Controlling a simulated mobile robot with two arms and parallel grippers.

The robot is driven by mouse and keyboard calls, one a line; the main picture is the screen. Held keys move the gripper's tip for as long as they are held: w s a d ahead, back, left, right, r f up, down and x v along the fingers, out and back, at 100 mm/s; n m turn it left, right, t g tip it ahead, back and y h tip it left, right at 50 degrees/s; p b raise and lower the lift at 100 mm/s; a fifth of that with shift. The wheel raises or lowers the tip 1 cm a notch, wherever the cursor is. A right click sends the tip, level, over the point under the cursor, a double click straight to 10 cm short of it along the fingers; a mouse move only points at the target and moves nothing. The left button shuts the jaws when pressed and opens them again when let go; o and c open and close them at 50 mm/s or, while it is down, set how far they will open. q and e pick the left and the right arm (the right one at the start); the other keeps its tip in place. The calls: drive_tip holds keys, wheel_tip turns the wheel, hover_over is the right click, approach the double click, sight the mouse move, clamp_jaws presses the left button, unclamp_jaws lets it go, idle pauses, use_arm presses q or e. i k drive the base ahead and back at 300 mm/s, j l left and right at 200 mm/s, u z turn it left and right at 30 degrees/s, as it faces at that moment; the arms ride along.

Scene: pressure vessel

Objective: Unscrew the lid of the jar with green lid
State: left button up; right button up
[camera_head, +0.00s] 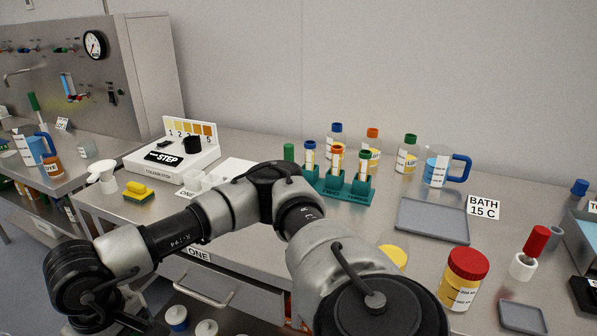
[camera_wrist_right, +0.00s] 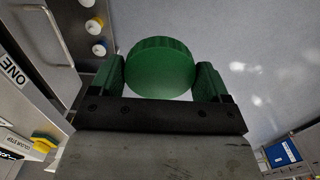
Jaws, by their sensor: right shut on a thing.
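In the right wrist view, a round green lid (camera_wrist_right: 165,68) with a ribbed side sits between the two green fingers of my right gripper (camera_wrist_right: 162,78). The gripper is shut on it from both sides. The lid's flat face is toward the camera. No jar body shows, so I cannot tell whether the lid is on a jar. In the head view my right arm reaches over to the lower left; its fingers and the lid are out of that picture. My left gripper is in neither view.
On the bench stand a red-lidded jar (camera_head: 463,280), a teal tube rack (camera_head: 337,188), a green-capped bottle (camera_head: 406,158), a measuring jug (camera_head: 438,168) and a grey tray (camera_head: 432,219). A yellow sponge (camera_head: 138,192) lies near the front edge. A drawer handle (camera_head: 205,293) sticks out below.

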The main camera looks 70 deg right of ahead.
sight(394, 244)
drive_tip(key=u, duration=0.45)
drive_tip(key=l+u, duration=0.1)
drive_tip(key=u, duration=1.25)
drive_tip(key=k+u, duration=0.1)
drive_tip(key=u, duration=0.75)
drive_tip(key=z, duration=0.5)
drive_tip(key=k+l+z, duration=0.1)
drive_tip(key=z, duration=0.4)
drive_tip(key=k+z, duration=0.1)
drive_tip(key=z, duration=0.4)
drive_tip(key=l+z, duration=0.15)
drive_tip(key=z, duration=0.4)
drive_tip(key=l+z, duration=0.1)
drive_tip(key=z, duration=0.4)
drive_tip(key=l+z, duration=0.15)
drive_tip(key=z, duration=0.35)
drive_tip(key=l+z, duration=0.1)
drive_tip(key=z, duration=0.4)
drive_tip(key=l+z, duration=0.1)
drive_tip(key=z, duration=0.4)
